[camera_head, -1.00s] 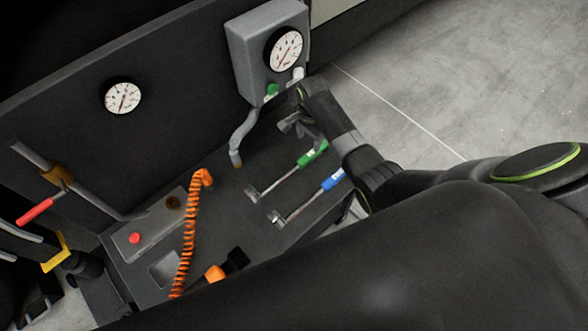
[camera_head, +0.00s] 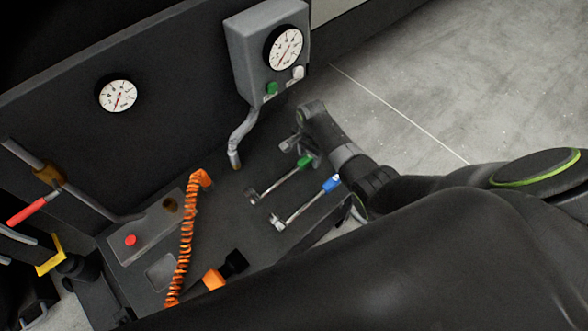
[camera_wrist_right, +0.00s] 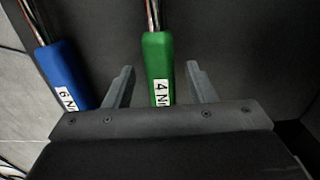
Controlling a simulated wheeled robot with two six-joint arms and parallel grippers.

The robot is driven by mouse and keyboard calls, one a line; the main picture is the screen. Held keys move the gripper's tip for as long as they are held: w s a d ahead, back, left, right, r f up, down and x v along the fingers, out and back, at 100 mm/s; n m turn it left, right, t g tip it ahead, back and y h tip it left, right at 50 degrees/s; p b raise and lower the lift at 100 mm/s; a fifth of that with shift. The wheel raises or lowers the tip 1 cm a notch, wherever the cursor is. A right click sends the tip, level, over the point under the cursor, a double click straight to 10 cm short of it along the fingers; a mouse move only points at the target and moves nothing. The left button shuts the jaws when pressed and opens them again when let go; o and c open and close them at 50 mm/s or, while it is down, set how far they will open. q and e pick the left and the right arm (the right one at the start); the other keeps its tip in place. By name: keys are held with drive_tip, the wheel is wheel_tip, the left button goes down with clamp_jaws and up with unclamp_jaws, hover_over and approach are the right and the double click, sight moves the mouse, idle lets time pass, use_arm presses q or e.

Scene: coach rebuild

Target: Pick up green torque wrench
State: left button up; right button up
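The green torque wrench (camera_head: 304,163) lies on the dark bench top, its metal head toward the lower left. Its green handle (camera_wrist_right: 157,62), with a white label, shows in the right wrist view. My right gripper (camera_wrist_right: 160,78) is open, with one finger on each side of the green handle and a gap to both. In the head view my right gripper (camera_head: 296,145) is over the handle end, partly hiding it. Whether it touches the bench cannot be told.
A blue-handled torque wrench (camera_head: 329,184) lies close beside the green one; it also shows in the right wrist view (camera_wrist_right: 62,75). A grey gauge box (camera_head: 252,40) with a pipe stands behind. An orange coiled hose (camera_head: 186,240) lies to the left.

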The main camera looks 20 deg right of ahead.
clamp_jaws()
